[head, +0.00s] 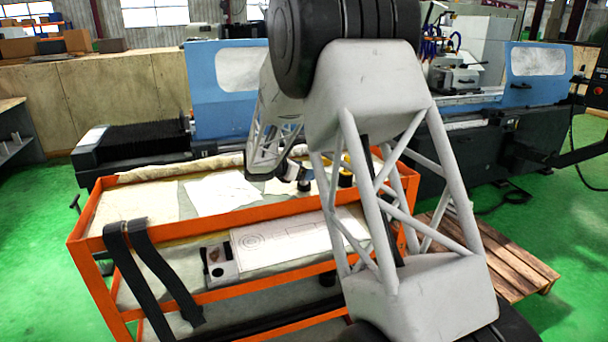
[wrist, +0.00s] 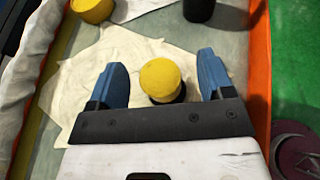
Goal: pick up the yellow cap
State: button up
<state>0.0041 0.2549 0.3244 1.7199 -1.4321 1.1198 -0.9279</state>
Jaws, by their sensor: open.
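A round yellow cap (wrist: 160,80) with a dark part beneath it stands on a pale sheet in the wrist view. My gripper (wrist: 162,66) is open, with one blue finger to the left of the cap and one to the right. A gap shows between the cap and each finger, and nothing is held. In the head view my arm covers much of the gripper. A yellow and dark item (head: 346,178) shows there between my arm's struts; I cannot tell whether it is the same cap.
A second yellow round item (wrist: 92,10) and a dark cylinder (wrist: 198,9) stand beyond the cap. The orange cart (head: 250,215) has raised rims, with black straps (head: 150,265) over its front left. A blue grinder (head: 220,90) stands behind.

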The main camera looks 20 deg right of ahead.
jog(key=shift+d, duration=0.1)
dwell(0.5)
jog(key=c, duration=1)
jog(key=shift+r, duration=0.15)
jog(key=shift+r, duration=0.55)
notch_tip(320, 180, up, 2)
jog(key=shift+r, duration=0.1)
jog(key=s+a, duration=0.1)
jog(key=s, duration=0.4)
jog(key=s+a+r, duration=0.1)
jog(key=s, duration=0.4)
jog(key=s+a, duration=0.1)
jog(key=s, duration=0.4)
jog(key=shift+s+r, duration=0.15)
jog(key=shift+s, duration=0.2)
